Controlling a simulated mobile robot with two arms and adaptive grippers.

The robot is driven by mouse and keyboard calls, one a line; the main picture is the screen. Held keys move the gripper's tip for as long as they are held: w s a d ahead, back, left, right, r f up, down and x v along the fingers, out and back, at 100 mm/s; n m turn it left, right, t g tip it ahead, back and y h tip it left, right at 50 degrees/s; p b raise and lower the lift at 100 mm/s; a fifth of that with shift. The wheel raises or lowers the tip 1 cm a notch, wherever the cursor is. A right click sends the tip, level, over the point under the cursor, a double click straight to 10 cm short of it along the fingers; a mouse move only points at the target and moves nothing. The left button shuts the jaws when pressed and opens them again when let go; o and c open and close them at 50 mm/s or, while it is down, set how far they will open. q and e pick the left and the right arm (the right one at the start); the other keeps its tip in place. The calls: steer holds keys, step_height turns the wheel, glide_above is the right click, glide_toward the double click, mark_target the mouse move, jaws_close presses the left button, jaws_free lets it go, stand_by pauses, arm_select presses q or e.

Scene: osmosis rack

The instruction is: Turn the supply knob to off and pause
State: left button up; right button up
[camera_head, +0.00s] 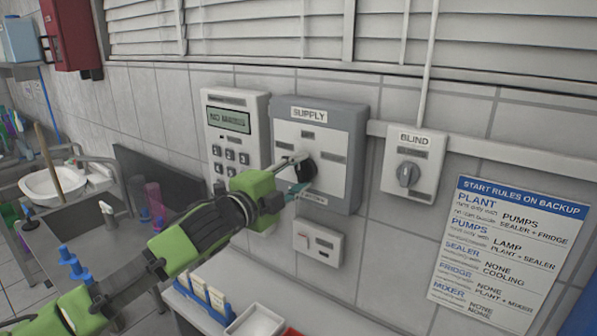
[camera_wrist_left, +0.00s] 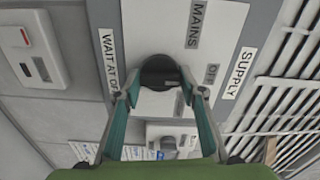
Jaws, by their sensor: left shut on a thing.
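The supply box (camera_head: 348,125) is a grey wall box with a white face marked SUPPLY. Its black round knob (camera_head: 309,171) sits mid-face, partly hidden by my gripper. In the left wrist view the knob (camera_wrist_left: 158,70) shows between the fingertips, with OFF and MAINS labels nearby. OFF is on the side toward the SUPPLY label. My left gripper (camera_head: 298,174) is shut on the knob, one finger on each side; its fingers also show in the wrist view (camera_wrist_left: 160,97). The knob's exact pointing is hard to tell. My right gripper is not in view.
A keypad panel (camera_head: 230,118) with a small display is left of the box. A blind switch (camera_head: 409,176) and a rules poster (camera_head: 500,245) are to the right. A small white switch box (camera_head: 319,243) is below.

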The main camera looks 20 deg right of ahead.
arm_select(q)
steer(key=shift+m, duration=0.3)
steer(key=o, duration=1.1)
steer(key=shift+s+a, duration=0.1)
steer(key=v, duration=1.1)
steer(key=shift+s+a, duration=0.3)
